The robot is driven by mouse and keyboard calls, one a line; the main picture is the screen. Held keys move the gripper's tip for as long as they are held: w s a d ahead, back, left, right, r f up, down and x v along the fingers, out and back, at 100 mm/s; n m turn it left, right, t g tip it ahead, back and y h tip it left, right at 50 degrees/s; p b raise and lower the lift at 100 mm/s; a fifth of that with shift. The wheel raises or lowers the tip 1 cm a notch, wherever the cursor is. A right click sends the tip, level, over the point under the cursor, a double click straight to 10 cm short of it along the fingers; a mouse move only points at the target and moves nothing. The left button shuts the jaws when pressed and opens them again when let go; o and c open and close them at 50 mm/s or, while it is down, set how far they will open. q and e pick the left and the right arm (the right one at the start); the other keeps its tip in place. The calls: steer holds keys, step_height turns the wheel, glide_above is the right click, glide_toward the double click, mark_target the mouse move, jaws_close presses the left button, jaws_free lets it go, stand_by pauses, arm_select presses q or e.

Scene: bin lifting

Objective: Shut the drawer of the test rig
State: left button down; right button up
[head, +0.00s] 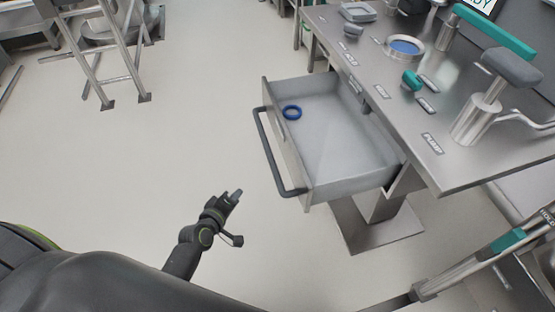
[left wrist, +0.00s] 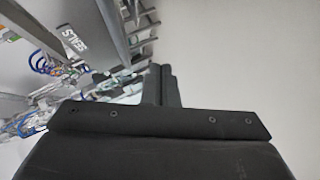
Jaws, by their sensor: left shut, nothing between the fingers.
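The test rig's drawer (head: 346,187) is pulled well out from under the steel worktop (head: 462,178). Its dark bar handle (head: 266,150) runs along the front panel, which faces left. My right gripper is not seen.
On the worktop stand a round dish with blue inside (head: 405,47), a teal knob (head: 411,79) and a pump lever (head: 513,67). A stepladder (head: 105,60) stands at the upper left. The floor left of the drawer is clear.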

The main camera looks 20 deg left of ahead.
arm_select(q)
steer(key=w+d+r+n+t+h+b, duration=0.1)
steer(key=w+r+n+t+b, duration=0.15)
steer(key=r, duration=0.25)
steer(key=w+d+r+n+t+h+b, duration=0.1)
steer(key=d+r+t+b, duration=0.15)
steer(key=r, duration=0.25)
glide_toward(284, 134)
steer(key=w+a, duration=0.2)
steer(key=w, duration=0.1)
steer(key=shift+w+d+r+g, duration=0.2)
steer(key=shift+w+d+r, duration=0.05)
steer(key=shift+w+d, duration=0.25)
steer(key=shift+w+d+r+g, duration=0.2)
steer(key=shift+w+d, duration=0.15)
steer(key=shift+d, duration=0.1)
steer(key=shift+w+d, duration=0.4)
steer(key=shift+d, duration=0.2)
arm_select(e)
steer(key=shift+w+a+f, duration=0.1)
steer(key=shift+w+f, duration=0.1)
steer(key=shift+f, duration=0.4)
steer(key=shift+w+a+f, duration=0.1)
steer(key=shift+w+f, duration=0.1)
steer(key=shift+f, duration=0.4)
